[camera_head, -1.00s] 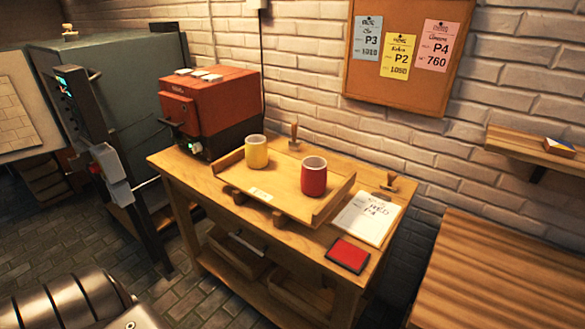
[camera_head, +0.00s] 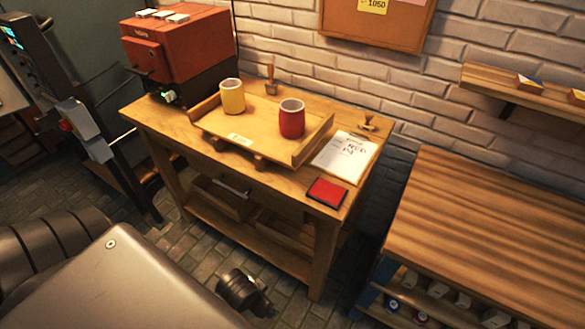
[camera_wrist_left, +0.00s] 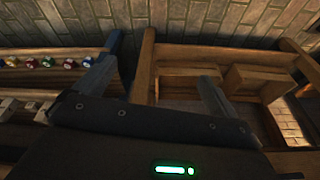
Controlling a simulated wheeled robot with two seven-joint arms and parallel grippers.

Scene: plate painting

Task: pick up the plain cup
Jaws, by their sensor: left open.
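A yellow cup (camera_head: 232,97) and a red cup (camera_head: 291,119) stand upright and apart on a wooden tray (camera_head: 225,135) on the workbench (camera_head: 160,121). I cannot make out a pattern on either, so I cannot tell which is the plain one. My left arm fills the lower left of the head view, below and away from the cups. My left gripper shows in the left wrist view (camera_wrist_left: 155,88), with its fingers apart and nothing between them. No cup shows in that view. My right gripper is not in view.
A red kiln-like box (camera_head: 178,50) stands left of the tray. A striped wooden table (camera_head: 480,230) is at the right. Open floor lies in front of the bench.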

